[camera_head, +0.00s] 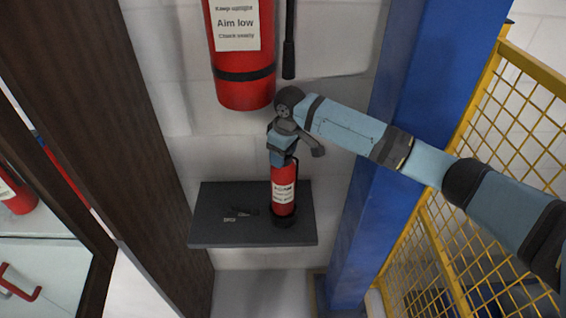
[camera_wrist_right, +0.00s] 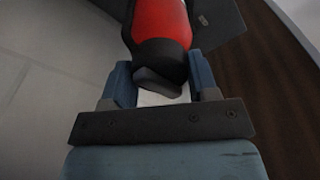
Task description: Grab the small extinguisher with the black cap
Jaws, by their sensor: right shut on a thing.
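The small red extinguisher (camera_head: 284,190) stands upright on a dark grey shelf (camera_head: 222,240), with a white label on its front. Its top is hidden behind my right gripper (camera_head: 280,160) in the head view. In the right wrist view the extinguisher's red body (camera_wrist_right: 158,20) and black cap (camera_wrist_right: 162,62) show, with the cap between the two blue fingers of the right gripper (camera_wrist_right: 163,85). The right gripper is shut on the extinguisher at its cap. My left gripper is not in view.
A large red extinguisher (camera_head: 242,60) hangs on the wall just above my right wrist. A blue column (camera_head: 405,110) and a yellow mesh fence (camera_head: 510,105) stand to the right. A dark brown panel (camera_head: 125,120) rises on the left.

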